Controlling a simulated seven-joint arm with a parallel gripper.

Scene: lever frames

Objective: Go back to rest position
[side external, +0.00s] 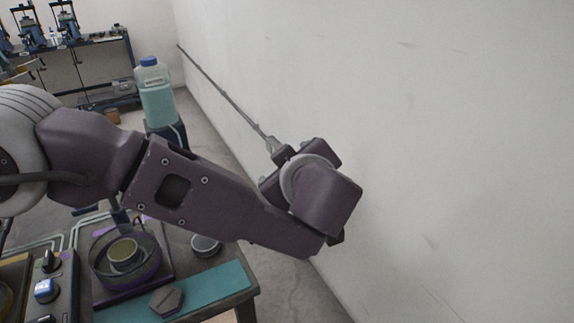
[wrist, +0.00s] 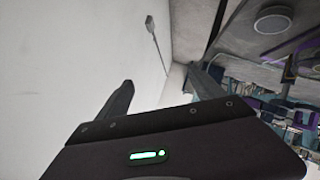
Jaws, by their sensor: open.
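My gripper (wrist: 163,88) is open and empty. In the wrist view its two dark fingers stand wide apart, with only pale wall and a strip of floor between them. In the side external view my purple arm reaches from the left across the table's corner. Its wrist end hangs in the air beyond the table, in front of the white wall. The fingers are mostly hidden behind the wrist there. My gripper touches no object that I can see.
A round purple-rimmed fixture (side external: 104,277), a small grey disc (side external: 206,246), a hexagonal piece (side external: 166,301) and a teal strip (side external: 222,292) are on the table below my arm. A bottle of teal liquid (side external: 156,97) stands behind. The white wall (side external: 470,150) bounds the right.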

